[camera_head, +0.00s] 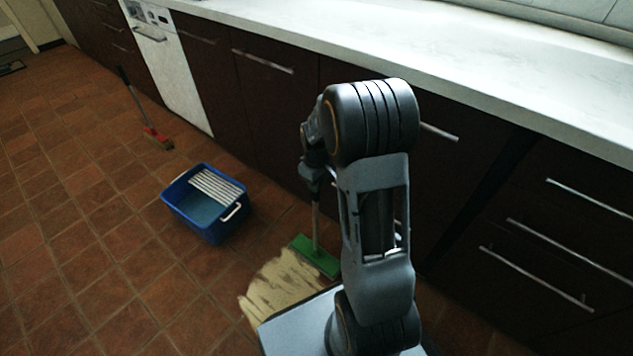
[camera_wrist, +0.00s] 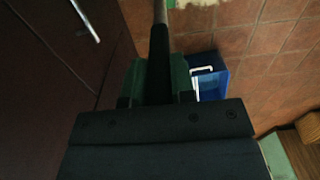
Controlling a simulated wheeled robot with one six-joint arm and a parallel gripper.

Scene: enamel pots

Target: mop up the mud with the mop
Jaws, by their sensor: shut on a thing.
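The mop has a green head (camera_head: 315,257) and a thin handle (camera_head: 316,215). My gripper (camera_head: 312,178) is shut on the handle and holds it nearly upright. The mop head is low at the floor, at the upper right edge of the mud (camera_head: 278,287), a streaky tan patch on the tiles. Part of the mud is hidden behind my own body. In the wrist view the handle (camera_wrist: 158,60) runs up from the jaws, and a pale bit of the mud (camera_wrist: 196,3) shows at the top edge. The mop head does not show clearly there.
A blue bucket (camera_head: 205,222) with a white slatted wringer stands left of the mud. A broom with a red head (camera_head: 155,138) stands farther back near the white appliance (camera_head: 172,70). Dark cabinets (camera_head: 262,110) line the right side. Tiled floor at left is clear.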

